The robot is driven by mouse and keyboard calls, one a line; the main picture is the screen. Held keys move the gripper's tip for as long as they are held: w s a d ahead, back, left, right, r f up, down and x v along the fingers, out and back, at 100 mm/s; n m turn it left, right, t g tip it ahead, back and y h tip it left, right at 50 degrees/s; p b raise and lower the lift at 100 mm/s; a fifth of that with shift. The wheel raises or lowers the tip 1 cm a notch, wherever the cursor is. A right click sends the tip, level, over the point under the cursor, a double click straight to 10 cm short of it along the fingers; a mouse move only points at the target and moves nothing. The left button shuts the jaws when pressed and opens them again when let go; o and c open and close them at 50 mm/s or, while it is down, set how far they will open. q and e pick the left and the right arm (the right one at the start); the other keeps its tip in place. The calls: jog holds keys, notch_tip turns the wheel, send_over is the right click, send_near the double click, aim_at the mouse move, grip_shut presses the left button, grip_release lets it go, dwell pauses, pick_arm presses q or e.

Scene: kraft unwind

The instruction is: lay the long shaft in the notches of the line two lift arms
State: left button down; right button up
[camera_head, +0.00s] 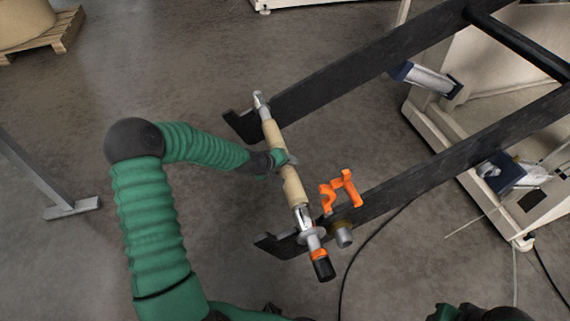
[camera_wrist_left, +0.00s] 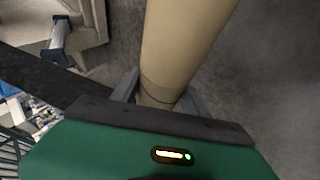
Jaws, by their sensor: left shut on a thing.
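The long shaft (camera_head: 304,214) has bright metal ends, a tan tube around its middle and a black and orange end piece at its near end. My left gripper (camera_head: 285,161) is shut on the tan tube (camera_wrist_left: 180,45), seen between its fingers in the left wrist view (camera_wrist_left: 160,95). The two black lift arms, far (camera_head: 340,85) and near (camera_head: 440,160), reach left from the machine and end in hooked tips. The shaft crosses both arms close to those tips. I cannot tell whether it rests in the notches or hovers just above. My right gripper is not in view.
An orange clamp-like part (camera_head: 342,191) sits on the near lift arm beside the shaft, with a metal cylinder (camera_head: 343,235) below. The cream machine frame (camera_head: 425,125) stands at right. A black cable (camera_head: 358,250) lies on the floor. The floor at left is mostly clear.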

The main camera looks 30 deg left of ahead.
pick_arm(q)
jog(key=shift+w+f, duration=0.1)
jog(key=shift+f, duration=0.05)
jog(key=shift+c, duration=2.4)
grip_release()
jog(key=shift+s+f, duration=0.2)
jog(key=p+v, duration=0.8)
jog(key=v, duration=0.8)
jog(key=s+d+f+m+g, duration=0.2)
jog(key=s+d+m+g, duration=0.3)
jog(key=d, duration=0.4)
jog(key=s+d+r+m+g+y, duration=0.1)
jog(key=s+d+r+m, duration=0.5)
jog(key=s+d, duration=0.2)
jog(key=w+p+v, duration=0.3)
jog(key=p+v, duration=1.1)
jog(key=w+r+p+v, duration=0.1)
jog(key=w+p+v, duration=0.2)
jog(key=p+v, duration=1.1)
jog(key=shift+d+r, duration=0.25)
jog(key=shift+d, duration=0.15)
